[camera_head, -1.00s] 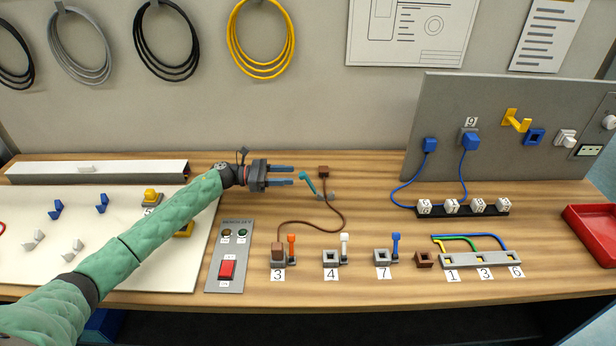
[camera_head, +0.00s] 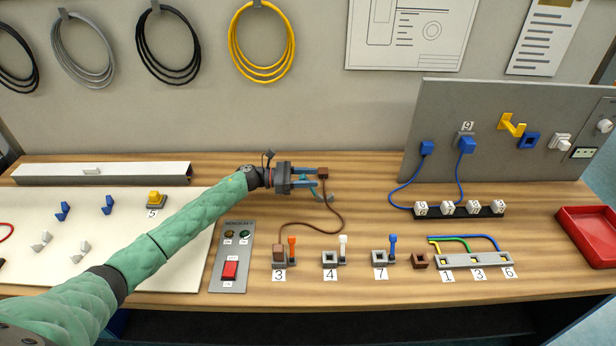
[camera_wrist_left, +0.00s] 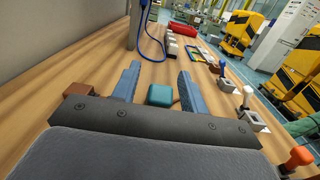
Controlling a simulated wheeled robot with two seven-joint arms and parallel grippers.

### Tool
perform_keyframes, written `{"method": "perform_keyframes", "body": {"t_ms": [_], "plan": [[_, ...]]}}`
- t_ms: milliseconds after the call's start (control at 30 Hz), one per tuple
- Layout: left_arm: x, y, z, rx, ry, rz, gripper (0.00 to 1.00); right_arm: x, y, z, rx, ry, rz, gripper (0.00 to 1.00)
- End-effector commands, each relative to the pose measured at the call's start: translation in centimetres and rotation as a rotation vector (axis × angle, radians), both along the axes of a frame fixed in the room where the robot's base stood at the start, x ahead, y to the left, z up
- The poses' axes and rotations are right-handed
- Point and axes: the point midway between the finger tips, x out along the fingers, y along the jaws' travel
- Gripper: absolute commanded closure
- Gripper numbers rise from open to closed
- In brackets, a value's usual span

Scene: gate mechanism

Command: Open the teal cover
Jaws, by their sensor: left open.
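The teal cover (camera_wrist_left: 160,95) is a small rounded block in the left wrist view, between my left gripper's two fingers (camera_wrist_left: 159,70) and nearer the right one. A gap shows on its left side; contact on the right is unclear. In the head view my left gripper (camera_head: 316,177) is open over the back middle of the table, its fingers pointing right. There the fingers mostly hide the cover, and its hinge is hard to make out. My right gripper is not in view.
A brown plug (camera_head: 323,172) sits by the fingertips; its brown cable (camera_head: 341,212) curves forward to socket 3. Numbered sockets with coloured levers and a control panel (camera_head: 232,257) stand in front. An upright grey board (camera_head: 490,110) stands at right. Bare table lies right of the gripper.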

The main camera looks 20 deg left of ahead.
Motion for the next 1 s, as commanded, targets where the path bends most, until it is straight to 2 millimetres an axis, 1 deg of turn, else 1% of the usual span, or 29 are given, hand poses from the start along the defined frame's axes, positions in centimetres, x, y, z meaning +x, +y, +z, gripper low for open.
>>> {"method": "perform_keyframes", "body": {"t_ms": [167, 300, 367, 400, 667, 700, 800, 1000], "plan": [[0.0, 0.0, 0.0, 0.0, 0.0, 0.0, 0.56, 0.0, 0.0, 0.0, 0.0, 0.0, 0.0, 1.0], [0.0, 0.0, 0.0, 0.0, 0.0, 0.0, 0.84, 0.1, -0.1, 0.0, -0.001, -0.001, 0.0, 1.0], [0.0, 0.0, 0.0, 0.0, 0.0, 0.0, 0.96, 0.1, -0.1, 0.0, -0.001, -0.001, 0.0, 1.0], [0.0, 0.0, 0.0, 0.0, 0.0, 0.0, 1.0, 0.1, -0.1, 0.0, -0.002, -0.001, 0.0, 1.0], [0.1, -0.3, 0.0, 0.031, 0.007, -0.002, 1.0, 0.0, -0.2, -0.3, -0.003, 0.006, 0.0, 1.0], [0.1, -0.4, 0.0, 0.054, 0.011, -0.003, 1.0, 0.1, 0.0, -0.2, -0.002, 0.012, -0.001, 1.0], [0.3, -0.8, 0.2, 0.118, 0.029, -0.002, 1.0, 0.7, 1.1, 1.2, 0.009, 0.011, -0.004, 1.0], [0.5, -1.6, 0.3, 0.21, 0.057, -0.001, 1.0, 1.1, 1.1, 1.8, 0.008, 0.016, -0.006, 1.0]]}}
